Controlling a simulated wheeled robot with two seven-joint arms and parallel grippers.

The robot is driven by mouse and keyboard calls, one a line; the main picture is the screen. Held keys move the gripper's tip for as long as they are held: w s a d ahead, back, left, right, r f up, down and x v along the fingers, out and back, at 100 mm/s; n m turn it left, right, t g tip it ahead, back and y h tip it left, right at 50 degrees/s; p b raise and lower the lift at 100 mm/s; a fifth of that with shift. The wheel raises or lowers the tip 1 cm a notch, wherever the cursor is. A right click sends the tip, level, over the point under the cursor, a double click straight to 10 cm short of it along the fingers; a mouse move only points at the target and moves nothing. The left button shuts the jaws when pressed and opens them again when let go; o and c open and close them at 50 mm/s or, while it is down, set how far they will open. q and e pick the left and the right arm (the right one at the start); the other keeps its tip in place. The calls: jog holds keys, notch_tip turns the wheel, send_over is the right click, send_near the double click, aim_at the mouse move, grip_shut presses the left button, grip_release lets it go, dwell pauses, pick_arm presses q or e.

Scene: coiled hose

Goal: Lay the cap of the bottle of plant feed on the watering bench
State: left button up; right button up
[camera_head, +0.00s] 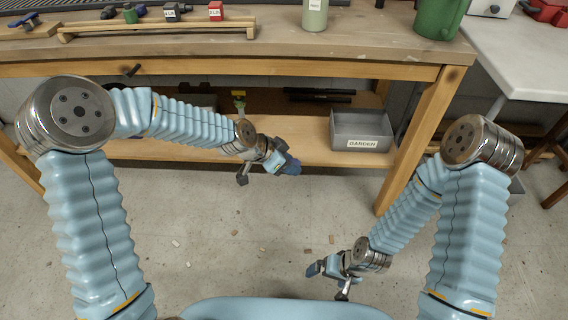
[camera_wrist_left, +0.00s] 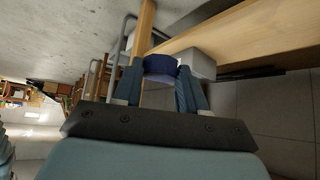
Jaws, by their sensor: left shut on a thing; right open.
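My left gripper (camera_head: 281,163) is in front of the watering bench (camera_head: 350,48), below the level of its top. In the left wrist view it is shut on a dark blue cap (camera_wrist_left: 160,66), which sits between the two fingertips. In the head view the cap is hard to tell from the dark blue fingers. A pale green bottle (camera_head: 314,16) with a white label stands on the bench at the top edge; its upper end is out of view. My right gripper (camera_head: 327,280) is open and empty, low over the floor.
A wooden rail (camera_head: 155,30), a red block (camera_head: 216,11) and a dark block (camera_head: 171,12) are on the bench's left side. A green watering can (camera_head: 438,18) stands at its right. A grey GARDEN bin (camera_head: 360,130) sits on the lower shelf. The bench's front middle is clear.

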aim_at(294, 160)
pick_arm(q)
jog(key=shift+w+d+r+n+t+y, duration=0.15)
jog(key=shift+r+n+t, duration=0.1)
jog(key=shift+r+n, duration=0.25)
jog(key=shift+s+d+r+n+t+y, duration=0.15)
jog(key=shift+r+n+t, duration=0.1)
jog(key=shift+r+n, duration=0.2)
jog(key=r+n+y, duration=0.1)
jog(key=r+n+t+y, duration=0.1)
jog(key=n, duration=0.1)
jog(key=w+r+n+t, duration=0.1)
jog(key=r+n, duration=0.1)
jog(key=shift+d+y, duration=0.35)
jog(key=shift+y, duration=0.05)
jog(key=r+n+y, duration=0.2)
jog(key=r+n, duration=0.1)
jog(key=shift+w+d+n+t+y, duration=0.25)
jog(key=shift+w+n+t+y, duration=0.1)
jog(key=shift+t+y, duration=0.05)
jog(key=shift+s+a+f+m+h, duration=0.15)
jog(key=shift+a+f+m+h, duration=0.55)
jog(key=shift+m+h, duration=0.3)
jog(key=s+a+f+m+g+h, duration=0.2)
jog(key=f+m+g+h, duration=0.3)
jog(key=m, duration=0.8)
notch_tip(294, 160, down, 3)
jog(key=shift+s+a+m+g, duration=0.35)
jog(key=shift+a+g, duration=0.2)
jog(key=shift+g, duration=0.65)
